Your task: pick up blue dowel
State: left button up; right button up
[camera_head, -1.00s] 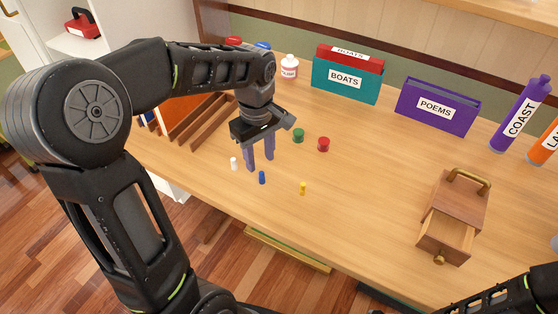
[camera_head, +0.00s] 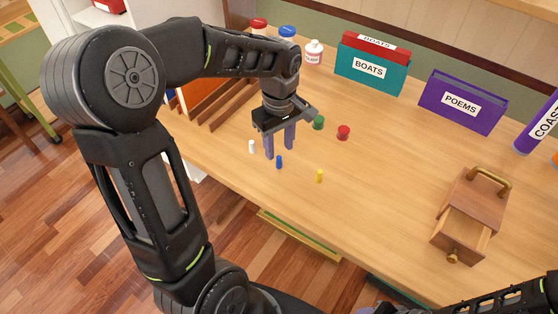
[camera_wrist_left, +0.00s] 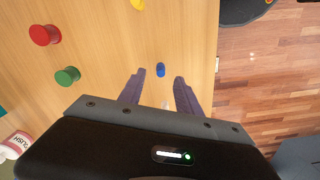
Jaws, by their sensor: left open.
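The blue dowel (camera_head: 279,162) stands on the wooden desk near its front edge. In the left wrist view the blue dowel (camera_wrist_left: 160,70) lies just beyond the fingertips, roughly in line with the gap between them. My left gripper (camera_head: 279,153) is open and points down, just behind the dowel in the head view; it also shows in the left wrist view (camera_wrist_left: 158,78). Nothing is held between its fingers.
A white dowel (camera_head: 252,146) and a yellow dowel (camera_head: 320,176) stand either side of the blue one. Green (camera_head: 318,122) and red (camera_head: 343,132) pieces stand behind. A small wooden drawer box (camera_head: 470,215) sits at right. The front desk is mostly clear.

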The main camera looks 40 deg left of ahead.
aim_at(279, 157)
pick_arm(q)
notch_tip(279, 157, down, 5)
jog(key=shift+f, duration=0.1)
jog(key=shift+c, duration=0.2)
dwell(0.5)
grip_shut()
dwell(0.5)
